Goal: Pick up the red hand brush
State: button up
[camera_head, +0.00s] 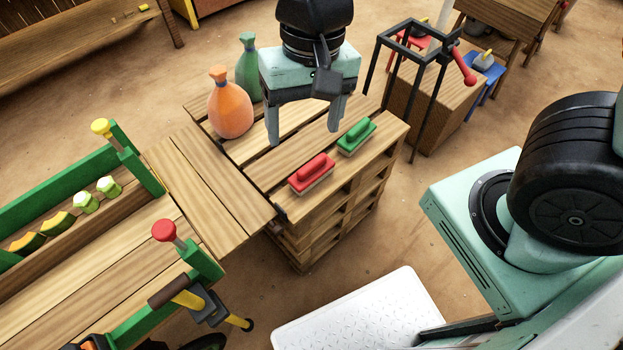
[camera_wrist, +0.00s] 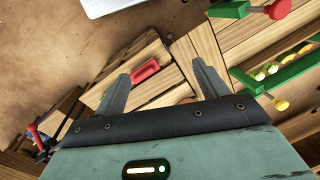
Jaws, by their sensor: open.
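The red hand brush (camera_head: 312,173) lies on the near edge of a wooden pallet stack (camera_head: 262,180), bristles down. It also shows in the wrist view as a red brush (camera_wrist: 146,70), beyond the fingertips and between them, closer to the left finger. My gripper (camera_head: 304,128) is open and empty, with its fingers pointing down over the pallet, behind the red brush and apart from it. The gripper also shows in the wrist view (camera_wrist: 158,80). A green hand brush (camera_head: 356,136) lies on the pallet to the right of the red one.
A black metal frame (camera_head: 412,75) with a red handle stands to the right.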

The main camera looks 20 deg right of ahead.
jog(key=w+d+f+m+b, duration=0.2)
jog(key=w+f+m+b, duration=0.2)
jog(key=w+f+m, duration=0.5)
jog(key=m+h+b, duration=0.1)
jog(key=m+b, duration=0.2)
jog(key=m, duration=0.2)
send_over(312, 163)
notch_tip(312, 163, down, 7)
jog(key=shift+t, duration=0.4)
jog(key=f+b, duration=0.1)
jog(key=f, duration=0.2)
jog(key=f+b, duration=0.1)
jog(key=f, duration=0.3)
jog(key=f+b, duration=0.1)
jog(key=f, duration=0.3)
jog(key=shift+w+a, duration=0.1)
jog(key=shift+a, duration=0.2)
jog(key=shift+d+f+b, duration=0.15)
jog(key=shift+f+b, duration=0.45)
jog(key=shift+f, duration=0.95)
jog(key=shift+d+f+b, duration=0.1)
jog(key=shift+f+b, duration=0.45)
jog(key=shift+f, duration=1)
jog(key=c, duration=1.2)
jog(key=shift+r, duration=0.1)
jog(key=shift+c, duration=0.2)
notch_tip(312, 163, up, 10)
jog(key=p, duration=0.3)
